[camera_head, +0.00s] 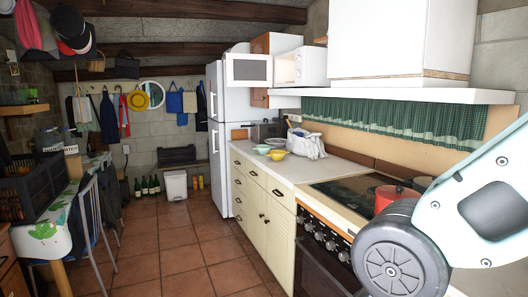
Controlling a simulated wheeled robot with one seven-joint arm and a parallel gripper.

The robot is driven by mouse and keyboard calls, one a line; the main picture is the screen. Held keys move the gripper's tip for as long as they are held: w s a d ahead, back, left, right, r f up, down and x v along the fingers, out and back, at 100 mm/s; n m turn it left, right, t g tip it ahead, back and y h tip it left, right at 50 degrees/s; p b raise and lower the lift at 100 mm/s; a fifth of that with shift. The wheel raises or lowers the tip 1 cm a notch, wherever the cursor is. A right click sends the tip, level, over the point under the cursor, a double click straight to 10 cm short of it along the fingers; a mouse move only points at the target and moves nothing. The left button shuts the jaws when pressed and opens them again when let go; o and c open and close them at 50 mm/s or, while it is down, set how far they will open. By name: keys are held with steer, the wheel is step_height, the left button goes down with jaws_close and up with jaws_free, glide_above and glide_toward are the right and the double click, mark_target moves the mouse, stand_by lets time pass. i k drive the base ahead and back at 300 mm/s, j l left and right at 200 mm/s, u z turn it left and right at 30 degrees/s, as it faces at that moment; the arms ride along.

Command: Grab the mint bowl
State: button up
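A small pale mint-green bowl (262,149) stands on the white counter (300,168), towards its far end. A yellow bowl (277,155) stands close to its right, a little nearer to me. Another pale, bowl-like thing (275,142) is just behind them, too small to make out clearly. Part of my arm fills the lower right of the head view, over the stove side. My gripper is out of the picture, so its opening and anything in it cannot be seen.
A white bag (306,145) sits right of the bowls. A red pot (397,196) stands on the stove (350,190). The tiled floor (190,255) is clear between the counter and the cluttered table (62,212) at left. A white bin (175,186) stands at the back.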

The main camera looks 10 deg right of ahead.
mark_target(262, 150)
steer(key=i+j+u, duration=0.3)
steer(key=i, duration=0.6)
steer(key=i+u, duration=0.3)
steer(key=i, duration=0.55)
steer(key=i+j+z, duration=0.1)
steer(key=i, duration=1.85)
steer(key=i+j+z, duration=0.15)
steer(key=i+z, duration=0.3)
steer(key=i+j+z, duration=0.45)
steer(key=i, duration=0.15)
steer(key=i+j+z, duration=0.75)
steer(key=j+z, duration=0.15)
steer(key=j, duration=0.2)
